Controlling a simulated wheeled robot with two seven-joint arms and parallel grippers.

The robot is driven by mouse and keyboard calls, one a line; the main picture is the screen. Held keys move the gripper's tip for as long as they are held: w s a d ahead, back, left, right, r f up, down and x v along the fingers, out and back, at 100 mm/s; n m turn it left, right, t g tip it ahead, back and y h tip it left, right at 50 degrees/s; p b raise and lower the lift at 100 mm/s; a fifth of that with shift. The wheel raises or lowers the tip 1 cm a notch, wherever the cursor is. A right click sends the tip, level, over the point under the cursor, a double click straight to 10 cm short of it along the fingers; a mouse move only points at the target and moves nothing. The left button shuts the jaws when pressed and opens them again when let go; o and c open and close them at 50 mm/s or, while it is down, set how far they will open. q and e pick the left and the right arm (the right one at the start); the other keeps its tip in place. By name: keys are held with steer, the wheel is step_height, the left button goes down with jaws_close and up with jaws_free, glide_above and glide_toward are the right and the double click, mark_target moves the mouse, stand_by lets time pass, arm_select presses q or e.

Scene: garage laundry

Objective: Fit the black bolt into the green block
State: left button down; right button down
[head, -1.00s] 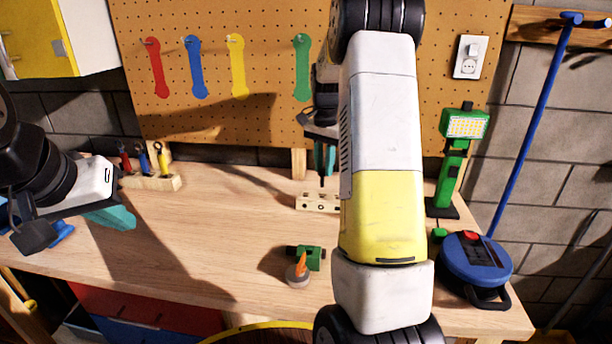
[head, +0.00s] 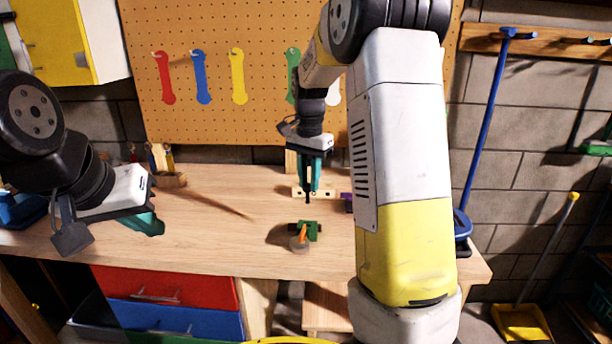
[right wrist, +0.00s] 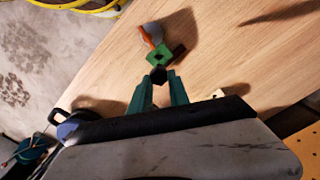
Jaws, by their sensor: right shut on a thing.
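My right gripper (head: 309,180) is shut on the black bolt (head: 308,199), which points down above the bench. The green block (head: 313,228) lies on the bench just in front of and below the bolt, with a visible gap in the head view. In the right wrist view, the bolt (right wrist: 158,75) sits between the fingertips (right wrist: 160,84), close to the green block (right wrist: 161,55), whose top shows a dark opening. Whether they touch there is unclear. My left gripper (head: 145,223) is over the left of the bench, away from the block; its finger gap is hidden.
A grey, round-based thing with an orange upper part (head: 300,244) stands right against the block. A wooden holder (head: 328,194) is behind my right gripper, with a purple thing (head: 347,202) beside it. Another wooden rack (head: 171,181) is at back left. The bench between is clear.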

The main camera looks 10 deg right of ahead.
steer(key=shift+f, duration=0.1)
stand_by(0.3)
steer(key=shift+f, duration=4.3)
steer(key=shift+f, duration=0.2)
steer(key=shift+f, duration=0.75)
steer(key=c, duration=1.1)
jaws_free()
steer(key=shift+c, duration=0.2)
